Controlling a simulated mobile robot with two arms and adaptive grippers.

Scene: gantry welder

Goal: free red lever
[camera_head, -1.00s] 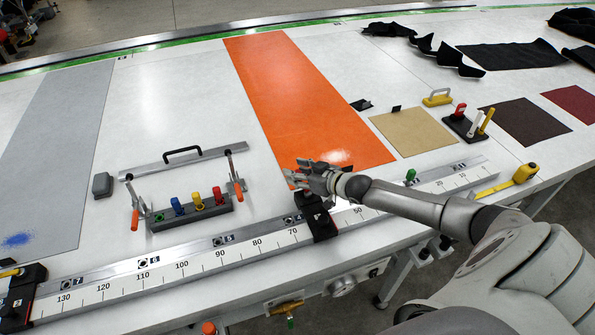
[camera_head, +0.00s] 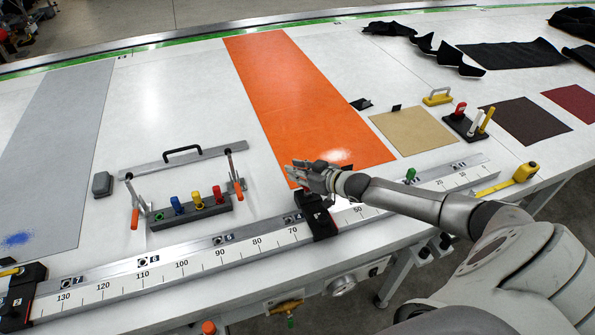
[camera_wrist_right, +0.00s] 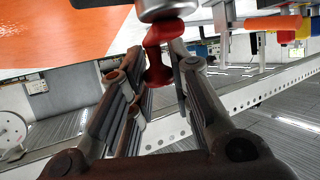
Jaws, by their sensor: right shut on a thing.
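A red lever (camera_wrist_right: 158,60) shows in the right wrist view, hanging from a round metal fitting (camera_wrist_right: 165,8). It lies between the fingers of my right gripper (camera_wrist_right: 155,75), which is shut on it. In the head view my right gripper (camera_head: 308,176) is at the front end of the orange strip, just above the black stop block (camera_head: 318,217) on the measuring rail. The lever is hidden there by the fingers. My left gripper is in neither view.
The scaled rail (camera_head: 215,257) runs along the table's front edge. To the left stand a rack with coloured pegs (camera_head: 160,226) and a clamp bar (camera_head: 190,158) with orange-handled clamps. The orange strip (camera_head: 300,100) lies flat behind. A yellow tape measure (camera_head: 525,171) is at right.

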